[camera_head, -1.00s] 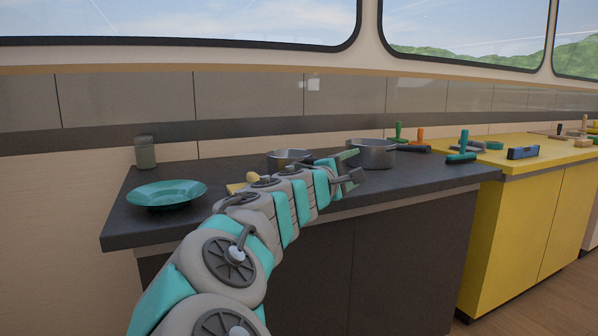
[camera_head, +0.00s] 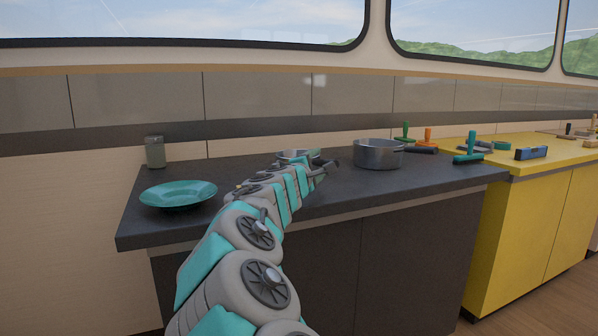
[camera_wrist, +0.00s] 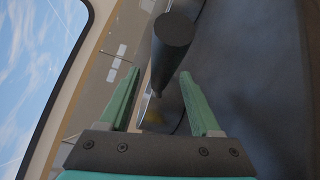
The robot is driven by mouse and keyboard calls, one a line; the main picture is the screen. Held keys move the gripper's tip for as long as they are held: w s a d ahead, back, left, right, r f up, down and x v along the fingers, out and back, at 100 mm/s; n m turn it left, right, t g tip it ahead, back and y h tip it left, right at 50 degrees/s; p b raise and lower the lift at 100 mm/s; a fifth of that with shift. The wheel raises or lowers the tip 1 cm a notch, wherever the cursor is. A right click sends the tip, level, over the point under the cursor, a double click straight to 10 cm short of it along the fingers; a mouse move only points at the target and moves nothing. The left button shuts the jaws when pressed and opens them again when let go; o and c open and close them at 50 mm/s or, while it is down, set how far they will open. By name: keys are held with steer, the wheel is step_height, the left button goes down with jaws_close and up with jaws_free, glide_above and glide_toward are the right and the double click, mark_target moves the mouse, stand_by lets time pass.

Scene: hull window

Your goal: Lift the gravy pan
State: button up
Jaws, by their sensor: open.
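A small metal pan (camera_head: 297,155), which I take to be the gravy pan, stands on the dark counter, partly hidden behind my arm. My gripper (camera_head: 326,166) is at its right side in the head view. In the wrist view, my gripper (camera_wrist: 160,76) is open, with its two green fingers apart. A thick dark handle (camera_wrist: 173,38) shows beyond and between the fingertips, its rounded end towards the camera. The fingers are not closed on it. Whether either finger touches it I cannot tell.
A larger metal pot (camera_head: 378,154) stands on the dark counter (camera_head: 240,215), right of my gripper. A teal plate (camera_head: 179,194) and a grey-green canister (camera_head: 155,152) are at left. A yellow counter (camera_head: 525,185) with several tools adjoins at right.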

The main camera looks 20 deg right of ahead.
steer(key=x, duration=0.4)
steer(key=shift+w+f+p, duration=0.1)
steer(key=shift+w+p, duration=0.1)
steer(key=shift+p, duration=0.1)
jaws_close()
stand_by(1.1)
